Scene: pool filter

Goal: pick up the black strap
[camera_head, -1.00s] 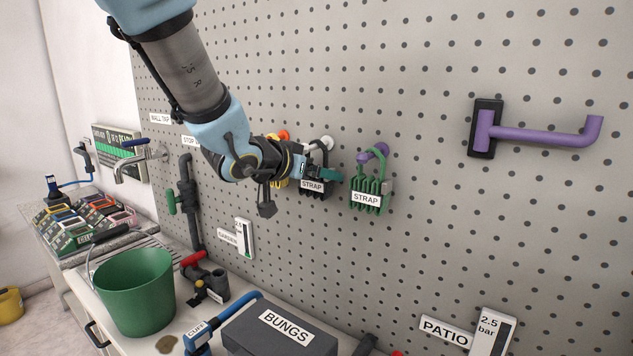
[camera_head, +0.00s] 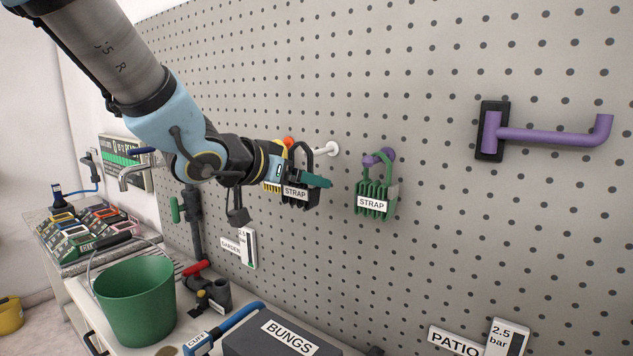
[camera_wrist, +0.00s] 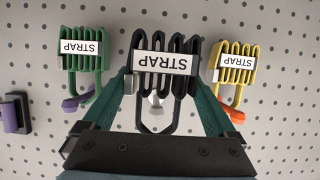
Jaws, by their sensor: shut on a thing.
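The black strap (camera_head: 300,192), a folded bundle with a white STRAP label and a loop, is in my gripper (camera_head: 317,181). In the wrist view the black strap (camera_wrist: 163,44) sits between the two green fingers of my gripper (camera_wrist: 163,82), which is shut on it. In the head view its loop stands left of the white peg (camera_head: 328,149) and looks clear of it. In the wrist view the white peg (camera_wrist: 156,101) shows behind the loop.
The green strap (camera_head: 375,197) hangs on a purple peg to the right. The yellow strap (camera_wrist: 238,66) hangs by an orange peg on the other side. A large purple hook (camera_head: 548,136) juts from the pegboard. Below are a green bucket (camera_head: 136,300) and a BUNGS box (camera_head: 283,335).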

